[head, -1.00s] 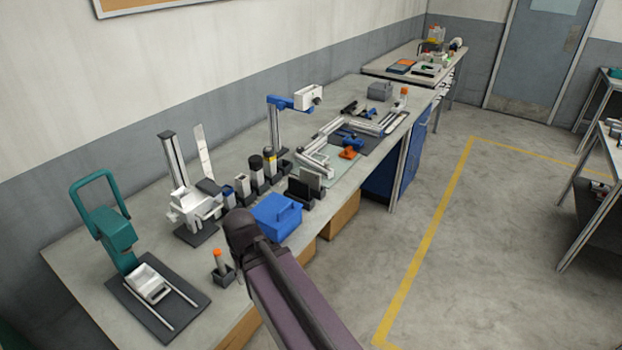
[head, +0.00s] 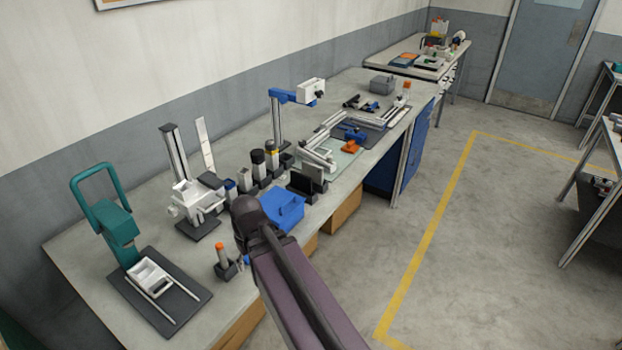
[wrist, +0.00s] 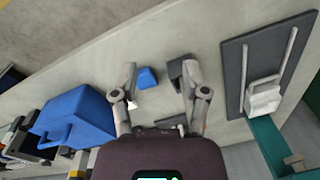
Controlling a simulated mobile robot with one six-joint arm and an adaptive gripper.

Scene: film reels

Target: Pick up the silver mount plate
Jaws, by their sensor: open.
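A grey upright plate (head: 312,172) stands beside a dark one in a black rack behind the blue bin. It may be the silver mount plate, but I cannot tell for certain. My gripper (wrist: 159,78) is open, with its two fingers spread above the bench between the blue bin and the teal press. No plate is held between the fingers. A small blue block (wrist: 147,77) shows between the fingertips. In the head view my arm hides most of the gripper.
The blue bin (head: 284,209) is close to my arm and also shows in the wrist view (wrist: 80,118). The teal press (head: 118,232) stands at the left end. An orange-tipped tool (head: 221,253) stands in a dark holder.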

